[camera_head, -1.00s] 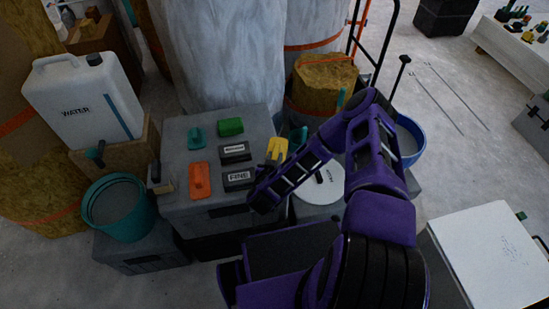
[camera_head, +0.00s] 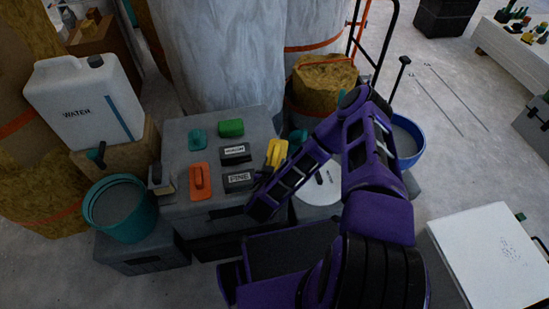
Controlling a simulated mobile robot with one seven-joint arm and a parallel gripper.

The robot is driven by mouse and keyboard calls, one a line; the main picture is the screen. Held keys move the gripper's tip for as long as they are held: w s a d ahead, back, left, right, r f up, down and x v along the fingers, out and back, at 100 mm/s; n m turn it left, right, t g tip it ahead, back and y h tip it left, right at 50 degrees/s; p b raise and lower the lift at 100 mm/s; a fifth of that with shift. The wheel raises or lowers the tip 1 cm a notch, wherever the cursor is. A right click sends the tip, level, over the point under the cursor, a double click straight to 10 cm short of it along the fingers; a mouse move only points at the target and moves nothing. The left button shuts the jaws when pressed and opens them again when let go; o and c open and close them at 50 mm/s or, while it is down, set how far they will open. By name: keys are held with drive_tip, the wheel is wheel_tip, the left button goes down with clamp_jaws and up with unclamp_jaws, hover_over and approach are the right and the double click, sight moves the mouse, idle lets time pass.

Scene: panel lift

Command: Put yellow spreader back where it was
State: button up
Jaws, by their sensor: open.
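The yellow spreader (camera_head: 278,152) lies at the right edge of the grey box top (camera_head: 172,143), right of the two dark labelled blocks. My purple arm reaches in from the right and ends beside the near end of the spreader. My gripper (camera_head: 261,178) is open, small and dark, and partly hidden by the arm. It seems just below the spreader in the picture; I cannot tell whether they touch.
The box top also holds an orange float (camera_head: 200,181), a teal tool (camera_head: 197,139), a green block (camera_head: 231,128) and the block marked FINE (camera_head: 238,181). A white round lid (camera_head: 318,200) is to the right. A teal bucket (camera_head: 120,208) stands at left.

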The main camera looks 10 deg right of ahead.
drive_tip(key=p+v, duration=0.1)
drive_tip(key=v, duration=0.8)
drive_tip(key=shift+r, duration=0.1)
